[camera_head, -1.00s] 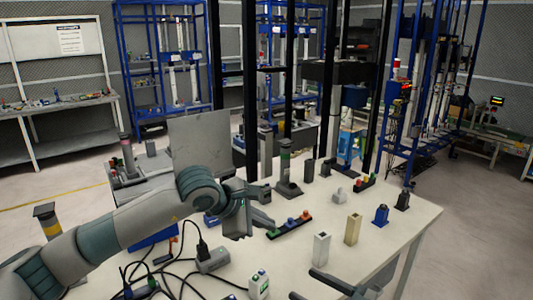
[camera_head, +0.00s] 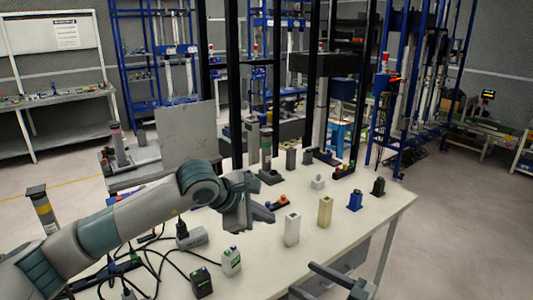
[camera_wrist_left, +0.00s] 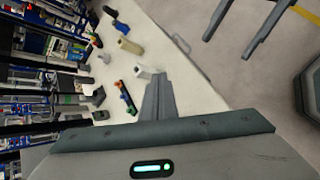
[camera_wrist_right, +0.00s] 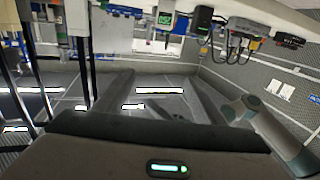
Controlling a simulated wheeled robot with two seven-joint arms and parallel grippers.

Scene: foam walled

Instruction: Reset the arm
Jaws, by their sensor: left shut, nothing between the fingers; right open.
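My left gripper (camera_head: 250,212) reaches in from the left over the white table (camera_head: 340,240). In the left wrist view its fingers (camera_wrist_left: 158,97) are together with nothing between them. My right gripper (camera_head: 335,283) is low in the head view, off the table's front edge. It is open and empty; its spread fingers also show in the right wrist view (camera_wrist_right: 157,98) and at the top of the left wrist view (camera_wrist_left: 245,28).
Black posts rise behind. Floor at right is clear.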

